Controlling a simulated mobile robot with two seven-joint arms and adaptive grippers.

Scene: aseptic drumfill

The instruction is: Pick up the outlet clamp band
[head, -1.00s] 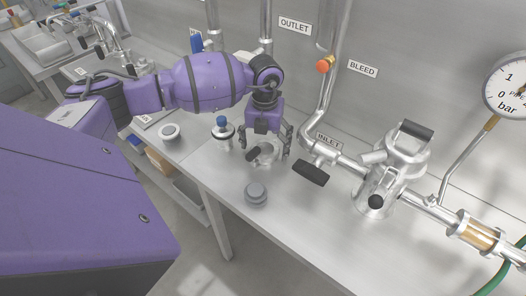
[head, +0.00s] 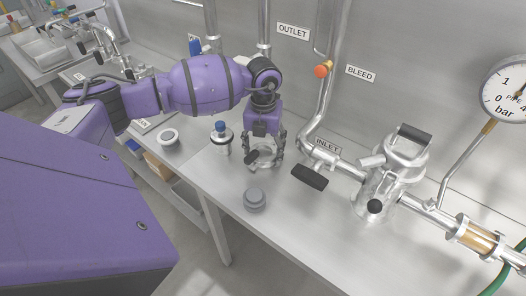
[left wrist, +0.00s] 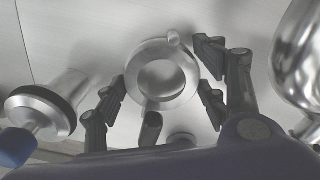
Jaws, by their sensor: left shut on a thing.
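The outlet clamp band is a shiny metal ring with a dark handle. In the head view the clamp band (head: 266,158) is at the bench, partly hidden by the gripper. In the left wrist view the band (left wrist: 162,52) lies between the two fingers, its dark handle (left wrist: 151,129) pointing toward my palm. My left gripper (head: 264,157) points down and is shut on the band, one finger at each side; it also shows in the left wrist view (left wrist: 163,90). Whether the band is clear of the bench I cannot tell. My right gripper is not in view.
A blue-topped metal fitting (head: 221,140) stands close left of the gripper. A grey stepped knob-like part (head: 254,199) is in front of it.

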